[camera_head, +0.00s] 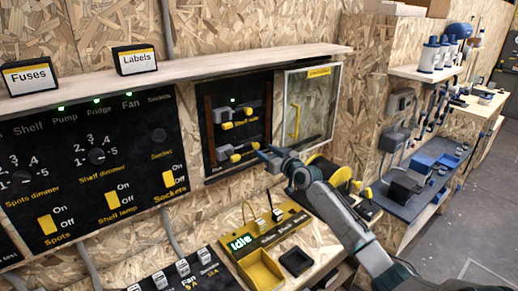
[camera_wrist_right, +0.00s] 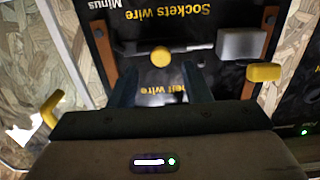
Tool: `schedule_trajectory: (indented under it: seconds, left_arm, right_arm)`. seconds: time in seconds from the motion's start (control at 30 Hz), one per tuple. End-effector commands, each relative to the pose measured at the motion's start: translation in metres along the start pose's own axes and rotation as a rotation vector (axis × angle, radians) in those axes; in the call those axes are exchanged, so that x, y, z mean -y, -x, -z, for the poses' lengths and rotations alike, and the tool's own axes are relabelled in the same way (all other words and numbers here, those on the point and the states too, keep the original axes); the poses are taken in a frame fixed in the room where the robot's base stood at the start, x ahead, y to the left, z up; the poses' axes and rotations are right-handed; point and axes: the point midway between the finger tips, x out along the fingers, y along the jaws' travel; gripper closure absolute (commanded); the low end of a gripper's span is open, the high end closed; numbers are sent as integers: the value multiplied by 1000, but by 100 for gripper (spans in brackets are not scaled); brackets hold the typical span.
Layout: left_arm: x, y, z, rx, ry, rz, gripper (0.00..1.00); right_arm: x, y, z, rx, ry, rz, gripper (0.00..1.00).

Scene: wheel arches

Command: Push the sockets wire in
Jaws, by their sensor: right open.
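The sockets wire connector (camera_wrist_right: 190,50) is a thin grey piece with a round yellow knob (camera_wrist_right: 160,57), beside a pale grey block (camera_wrist_right: 242,43), under an upside-down "Sockets wire" label (camera_wrist_right: 205,14) in the right wrist view. I cannot tell whether the wire is fully seated in the block. In the head view the lower connector row (camera_head: 228,153) is on the black panel, partly hidden by my right gripper (camera_head: 268,156). That gripper is open, its fingers (camera_wrist_right: 160,85) either side of and just short of the knob. My left gripper is not in view.
An upper connector row (camera_head: 236,117) with yellow knobs sits above. A clear door (camera_head: 312,105) with a yellow handle stands to the right of the black panel. A yellow "Idle" device (camera_head: 262,242) lies on the bench below. A switch panel (camera_head: 90,160) is left.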

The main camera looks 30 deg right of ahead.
Motion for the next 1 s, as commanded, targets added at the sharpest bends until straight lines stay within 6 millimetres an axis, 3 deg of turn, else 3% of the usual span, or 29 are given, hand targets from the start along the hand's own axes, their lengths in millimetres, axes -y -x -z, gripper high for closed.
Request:
schedule_trajectory:
  seconds: [0.1,0.3,0.67,0.7,0.9,1.0]
  left_arm:
    - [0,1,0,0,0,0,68]
    - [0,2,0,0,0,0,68]
    - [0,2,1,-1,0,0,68]
    - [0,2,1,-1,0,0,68]
    - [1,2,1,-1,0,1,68]
    - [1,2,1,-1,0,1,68]
  right_arm:
    - [1,-19,2,-1,-3,1,56]
    - [1,-39,1,0,-1,1,56]
    - [1,-44,0,1,2,1,56]
    - [1,-44,0,1,2,1,58]
    - [1,-44,0,2,1,1,97]
    - [1,-44,0,2,1,1,100]
